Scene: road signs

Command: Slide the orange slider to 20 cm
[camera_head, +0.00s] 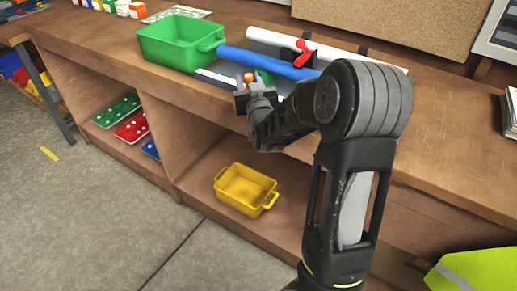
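The orange slider (249,77) shows as a small orange knob at the front of the bench top, near the end of a white strip (216,79). My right gripper (254,91) is right at the knob, just in front of it and overlapping it in the view. I cannot tell whether its fingers touch the knob or are closed on it. My gripper and arm hide the rest of the track, and no scale marks can be read. My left gripper is not in view.
A green bin (180,42) stands left of the strip. Behind the slider lie a blue tube (262,62) and a white tube (345,58), with a red handle (303,47). A yellow bin (245,188) sits on the lower shelf. A corkboard (390,25) stands behind.

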